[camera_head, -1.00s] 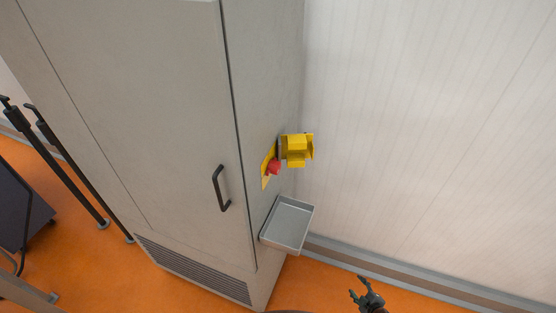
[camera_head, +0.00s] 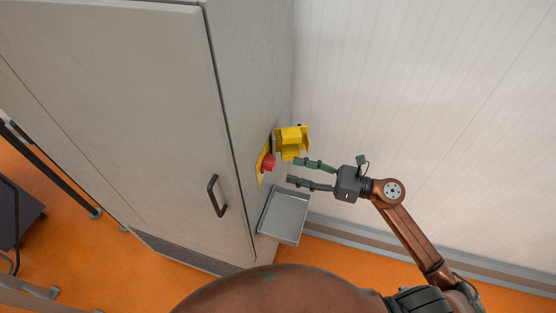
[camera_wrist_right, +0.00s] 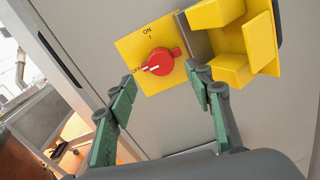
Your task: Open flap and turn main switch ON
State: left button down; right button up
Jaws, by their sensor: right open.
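The red main switch (camera_head: 268,162) sits on a yellow plate on the cabinet's side. It shows closely in the right wrist view (camera_wrist_right: 160,62), with its white mark pointing towards OFF; ON is printed at the top of the plate. The yellow flap (camera_head: 291,141) stands swung open beside the switch, to its right, and also shows in the right wrist view (camera_wrist_right: 250,50). My right gripper (camera_head: 293,171) is open and empty in front of the switch, apart from it. In the wrist view its fingers lie below and either side of the knob. My left gripper is not in view.
A grey metal tray (camera_head: 284,216) is fixed to the cabinet side below the switch. The tall grey cabinet (camera_head: 130,110) has a black door handle (camera_head: 217,196). A pale wall (camera_head: 430,110) stands behind, and orange floor lies below.

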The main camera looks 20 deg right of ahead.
aim_at(275, 164)
jog(key=p+x, duration=0.1)
jog(key=x, duration=0.4)
jog(key=shift+w+a+r+p, duration=0.15)
jog(key=shift+w+p, duration=0.05)
jog(key=shift+p, duration=0.2)
jog(key=shift+w+a, duration=0.25)
jog(key=shift+a, duration=0.15)
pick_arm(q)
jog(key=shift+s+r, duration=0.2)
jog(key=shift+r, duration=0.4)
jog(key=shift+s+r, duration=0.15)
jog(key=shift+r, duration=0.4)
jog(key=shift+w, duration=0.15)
pick_arm(e)
jog(key=shift+c, duration=0.6)
jog(key=c, duration=1)
jog(key=shift+c, duration=0.2)
